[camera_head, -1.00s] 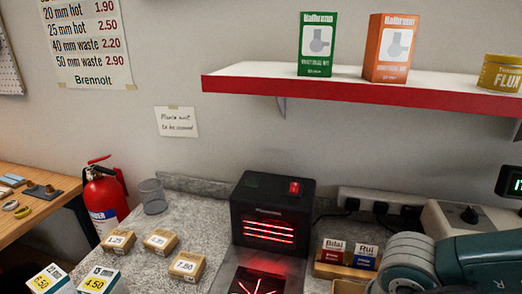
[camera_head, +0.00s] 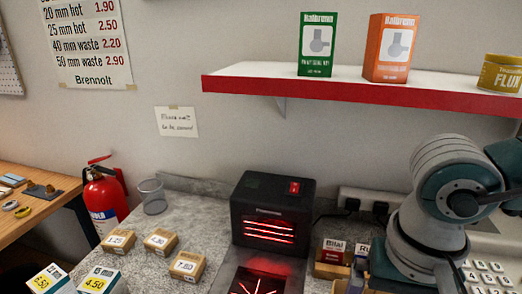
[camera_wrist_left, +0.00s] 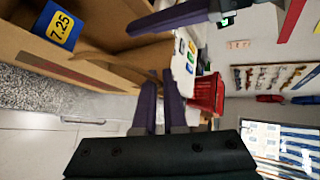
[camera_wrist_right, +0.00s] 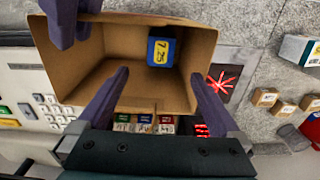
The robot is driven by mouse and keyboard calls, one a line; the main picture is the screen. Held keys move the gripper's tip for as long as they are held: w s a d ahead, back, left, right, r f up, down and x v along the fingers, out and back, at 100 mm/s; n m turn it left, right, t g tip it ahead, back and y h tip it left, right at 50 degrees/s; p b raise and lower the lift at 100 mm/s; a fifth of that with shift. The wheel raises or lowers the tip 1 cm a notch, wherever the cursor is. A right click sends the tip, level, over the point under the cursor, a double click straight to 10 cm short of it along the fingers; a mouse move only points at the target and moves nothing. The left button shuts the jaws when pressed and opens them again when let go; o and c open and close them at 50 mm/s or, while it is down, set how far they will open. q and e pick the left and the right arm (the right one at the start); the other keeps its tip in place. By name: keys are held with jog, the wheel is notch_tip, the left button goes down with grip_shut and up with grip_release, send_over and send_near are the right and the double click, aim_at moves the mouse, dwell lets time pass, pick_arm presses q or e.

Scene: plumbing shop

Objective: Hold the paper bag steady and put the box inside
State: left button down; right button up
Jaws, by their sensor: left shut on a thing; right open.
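The brown paper bag (camera_wrist_right: 115,47) stands with its mouth open in the right wrist view. The blue box (camera_wrist_right: 162,47) with a yellow 7.25 label is inside it, by one wall; it also shows in the left wrist view (camera_wrist_left: 60,25). My left gripper (camera_wrist_left: 163,105) is shut on the bag's wall; part of it shows at the upper left of the right wrist view. My right gripper (camera_wrist_right: 160,92) is open and empty over the bag's mouth, apart from the box. The bag and both grippers are outside the head view.
A black heater (camera_head: 272,215) with glowing red bars stands on the grey counter. Several price-tagged small boxes (camera_head: 160,241) lie left of it. A red-edged shelf (camera_head: 350,92) with cartons hangs above. A keypad device (camera_wrist_right: 45,100) is beside the bag.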

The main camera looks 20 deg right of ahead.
jog(key=shift+r, duration=0.55)
pick_arm(q)
jog(key=c, duration=0.9)
grip_release()
